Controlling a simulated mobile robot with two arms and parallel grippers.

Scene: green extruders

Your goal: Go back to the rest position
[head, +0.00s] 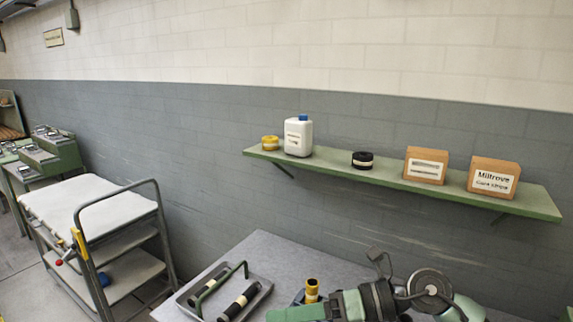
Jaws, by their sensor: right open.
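A green and black machine-like assembly (375,298) with a round metal disc (430,286) fills the bottom right of the head view, over the grey table. My right gripper is low in this cluttered area and open. Its fingertips are hard to tell apart from the parts around them, and I see nothing held in it. Close by, a yellow and black cylinder (312,288) stands upright among dark parts. My left gripper does not show.
A grey tray (262,301) with black cylinders stands on the grey table (262,247). A green wall shelf (320,172) holds a white bottle (298,137), two rolls and two cardboard boxes (494,180). A cart (85,205) stands at left. The table behind the tray is clear.

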